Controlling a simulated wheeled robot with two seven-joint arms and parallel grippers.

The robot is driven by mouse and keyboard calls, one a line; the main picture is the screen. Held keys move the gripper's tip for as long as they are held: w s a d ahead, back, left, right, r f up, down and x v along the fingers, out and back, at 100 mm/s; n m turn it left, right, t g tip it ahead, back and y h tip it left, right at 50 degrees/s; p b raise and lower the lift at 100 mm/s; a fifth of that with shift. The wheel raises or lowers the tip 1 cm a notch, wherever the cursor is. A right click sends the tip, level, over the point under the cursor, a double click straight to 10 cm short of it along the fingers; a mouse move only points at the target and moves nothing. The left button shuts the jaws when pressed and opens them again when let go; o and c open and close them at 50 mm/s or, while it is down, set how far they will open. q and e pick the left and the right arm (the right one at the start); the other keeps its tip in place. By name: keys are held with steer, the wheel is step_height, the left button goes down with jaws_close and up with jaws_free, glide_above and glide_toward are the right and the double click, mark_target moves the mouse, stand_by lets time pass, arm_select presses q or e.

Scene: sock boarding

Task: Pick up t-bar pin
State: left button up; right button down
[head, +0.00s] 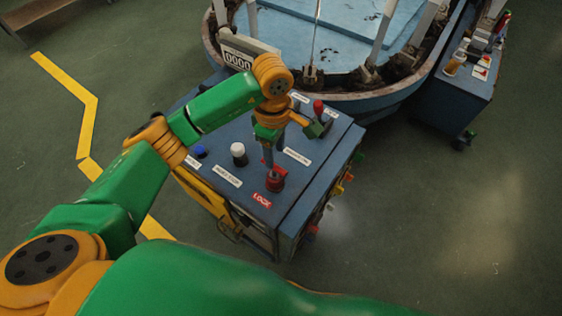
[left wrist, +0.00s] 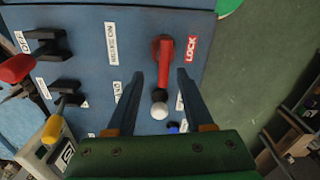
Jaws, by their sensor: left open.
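The red t-bar pin (head: 276,183) stands on the blue panel top beside the red LOCK label. It also shows in the left wrist view (left wrist: 164,58), upper middle, as a red bar with a round red end. My left gripper (head: 268,160) points down over the panel, its fingertips close above the pin. In the left wrist view the two fingers (left wrist: 160,74) are apart, one on each side of the red bar, with a gap on both sides. Whether they touch it is not visible; the jaws look empty. My right gripper is out of view.
The panel top (head: 222,160) carries a white-topped knob (head: 238,149), a blue button (head: 200,151) and a red-handled lever (head: 318,107). A yellow-handled lever (left wrist: 50,128) shows in the wrist view. A round blue machine (head: 330,100) stands behind. Green floor right of the panel is clear.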

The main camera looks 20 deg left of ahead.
arm_select(q)
steer(key=f+p, duration=0.1)
steer(key=f, duration=0.1)
steer(key=s+f, duration=0.1)
steer(key=f, duration=0.1)
steer(key=shift+a+f+p, duration=0.1)
steer(key=shift+f+p, duration=0.15)
steer(key=shift+p, duration=0.15)
steer(key=shift+w+f, duration=0.15)
steer(key=shift+f, duration=0.15)
jaws_close()
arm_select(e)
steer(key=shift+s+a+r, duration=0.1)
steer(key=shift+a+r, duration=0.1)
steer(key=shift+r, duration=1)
arm_select(q)
steer(key=shift+r, duration=0.15)
